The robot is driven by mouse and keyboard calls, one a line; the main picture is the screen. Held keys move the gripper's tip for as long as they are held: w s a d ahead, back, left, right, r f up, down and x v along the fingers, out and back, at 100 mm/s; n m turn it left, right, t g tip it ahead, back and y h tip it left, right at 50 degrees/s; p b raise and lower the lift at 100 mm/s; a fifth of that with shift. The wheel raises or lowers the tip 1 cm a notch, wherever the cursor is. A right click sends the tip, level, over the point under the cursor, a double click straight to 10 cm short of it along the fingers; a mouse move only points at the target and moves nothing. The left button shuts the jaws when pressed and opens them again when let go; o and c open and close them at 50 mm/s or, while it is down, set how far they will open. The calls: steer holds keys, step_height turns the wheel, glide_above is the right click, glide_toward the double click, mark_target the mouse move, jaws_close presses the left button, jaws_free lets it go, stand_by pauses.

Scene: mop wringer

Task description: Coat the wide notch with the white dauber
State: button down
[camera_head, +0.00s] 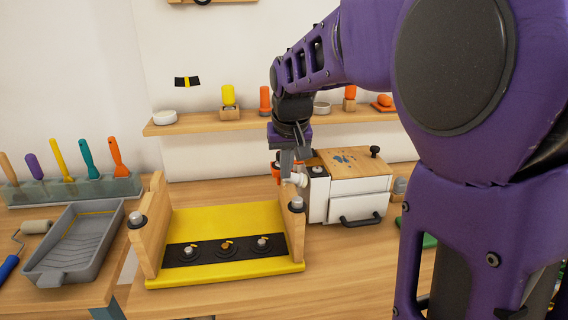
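My gripper (287,165) points down above the right wooden side panel of the yellow stand (225,220). A small white piece (298,180), perhaps the white dauber, shows right at its fingertips and looks tilted. I cannot tell if the fingers are closed on it. An orange part shows just behind the fingers. The stand has two wooden side panels, the left one (152,225) in clear view, and a black strip (190,254) with several small fittings at its front. I cannot make out which part is the wide notch.
A white drawer box (360,190) with a wooden top stands right of the stand. A grey paint tray (75,240) and a rack of coloured tools (75,190) are at left. A wall shelf (240,126) holds several items. My arm hides much of the right side.

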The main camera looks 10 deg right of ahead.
mark_target(299, 177)
steer(key=shift+a+f, duration=0.25)
steer(key=shift+a, duration=0.8)
steer(key=shift+d+f, duration=0.1)
steer(key=shift+d, duration=2.75)
steer(key=shift+a, duration=0.15)
steer(key=shift+r+p, duration=0.7)
step_height(299, 177, up, 5)
steer(key=p, duration=0.4)
steer(key=shift+f, duration=0.1)
